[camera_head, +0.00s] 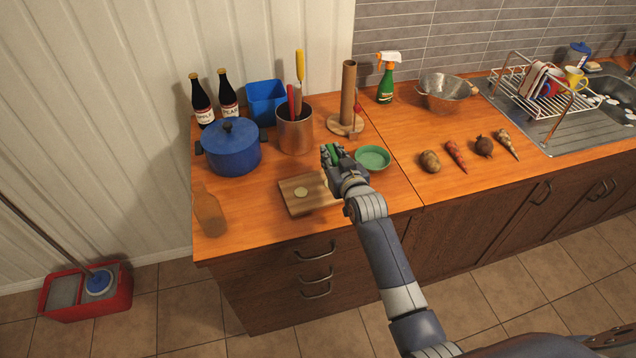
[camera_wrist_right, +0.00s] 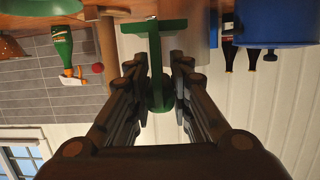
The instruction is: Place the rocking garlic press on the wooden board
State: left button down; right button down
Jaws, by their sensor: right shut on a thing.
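My right gripper (camera_head: 338,162) is shut on a green rocking garlic press (camera_wrist_right: 155,58), held between its fingers above the counter. In the head view only a bit of the green press (camera_head: 333,152) shows; the gripper hides the rest. The wooden board (camera_head: 296,206) lies flat near the counter's front edge, just left of and below the gripper in the picture; its right end is partly covered by the gripper. A small pale round thing (camera_head: 300,192) lies on the board. My left gripper is not in view.
A green bowl (camera_head: 373,157) stands right of the gripper. Behind are a metal utensil pot (camera_head: 295,134), a paper-roll stand (camera_head: 347,95) and a blue lidded pot (camera_head: 233,150). Several vegetables lie at the right.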

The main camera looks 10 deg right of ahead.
jog(key=shift+r, duration=0.45)
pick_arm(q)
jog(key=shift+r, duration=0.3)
pick_arm(e)
jog(key=shift+f, duration=0.15)
